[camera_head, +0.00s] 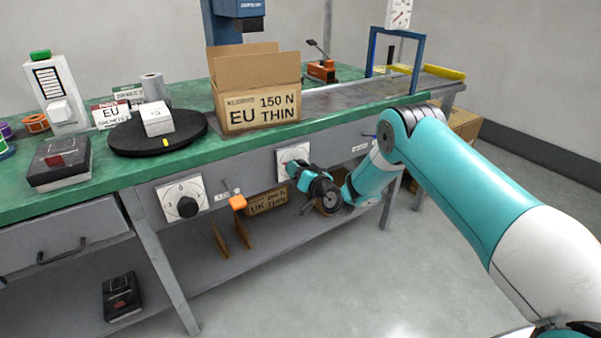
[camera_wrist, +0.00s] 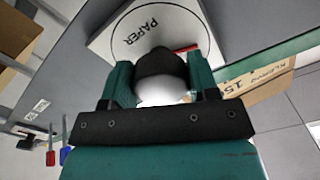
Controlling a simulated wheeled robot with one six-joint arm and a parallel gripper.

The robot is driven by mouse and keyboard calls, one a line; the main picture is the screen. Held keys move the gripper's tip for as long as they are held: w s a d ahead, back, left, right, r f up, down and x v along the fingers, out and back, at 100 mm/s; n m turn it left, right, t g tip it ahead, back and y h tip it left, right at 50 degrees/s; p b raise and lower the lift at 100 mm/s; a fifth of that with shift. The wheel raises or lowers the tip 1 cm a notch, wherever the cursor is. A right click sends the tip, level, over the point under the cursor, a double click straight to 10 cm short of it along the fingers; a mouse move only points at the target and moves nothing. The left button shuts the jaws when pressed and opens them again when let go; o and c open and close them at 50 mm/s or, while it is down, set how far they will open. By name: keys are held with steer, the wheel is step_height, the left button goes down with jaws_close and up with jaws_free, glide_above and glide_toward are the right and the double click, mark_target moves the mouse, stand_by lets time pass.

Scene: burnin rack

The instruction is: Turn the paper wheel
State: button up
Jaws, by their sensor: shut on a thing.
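The paper wheel is a dark round knob (camera_wrist: 160,65) on a white square plate (camera_wrist: 112,38) marked PAPER, seen in the wrist view. My gripper (camera_wrist: 158,80) is shut on this knob, one teal finger on each side. A red mark shows on the plate beside the knob. In the head view the plate (camera_head: 291,153) is on the bench's front panel, and my gripper (camera_head: 296,168) is against it, hiding the knob.
A second dial (camera_head: 183,199) is on the front panel to the left, with an orange-handled lever (camera_head: 238,201) between. Boxes sit on the shelf below. The floor in front is clear.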

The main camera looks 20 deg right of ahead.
steer(key=shift+m, duration=0.6)
steer(key=o, duration=0.9)
steer(key=b+v, duration=1.7)
steer(key=b, duration=0.3)
steer(key=shift+s+r, duration=0.1)
steer(key=shift+s, duration=0.15)
